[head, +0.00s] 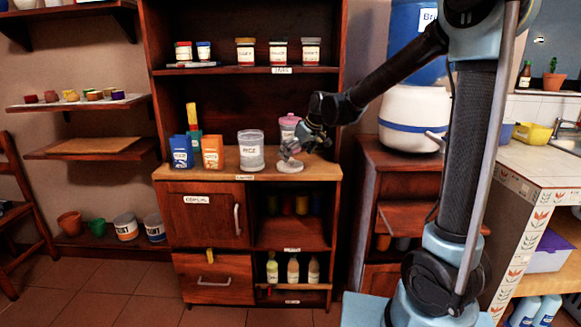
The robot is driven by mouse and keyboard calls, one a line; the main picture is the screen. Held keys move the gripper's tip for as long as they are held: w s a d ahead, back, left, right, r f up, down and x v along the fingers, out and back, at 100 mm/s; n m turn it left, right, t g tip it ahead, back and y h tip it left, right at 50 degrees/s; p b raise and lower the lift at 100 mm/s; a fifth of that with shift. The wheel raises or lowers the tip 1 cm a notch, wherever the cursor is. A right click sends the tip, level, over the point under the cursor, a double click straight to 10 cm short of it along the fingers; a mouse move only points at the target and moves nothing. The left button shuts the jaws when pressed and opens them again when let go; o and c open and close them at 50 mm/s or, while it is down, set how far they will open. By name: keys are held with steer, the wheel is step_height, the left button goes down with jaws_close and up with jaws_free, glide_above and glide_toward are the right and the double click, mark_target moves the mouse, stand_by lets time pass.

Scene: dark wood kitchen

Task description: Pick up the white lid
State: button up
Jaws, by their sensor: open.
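A pink-lidded container (289,122) stands behind my gripper. A blue box (181,152) and an orange box (212,152) stand left of the jar. A shelf with several jars (278,53) is above. A white barrel (412,112) stands on the right-hand cabinet.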

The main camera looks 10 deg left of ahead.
mark_target(291, 159)
steer(key=shift+x, duration=2.25)
steer(key=shift+s+a, duration=0.1)
steer(key=shift+a, duration=0.05)
steer(key=c, duration=0.7)
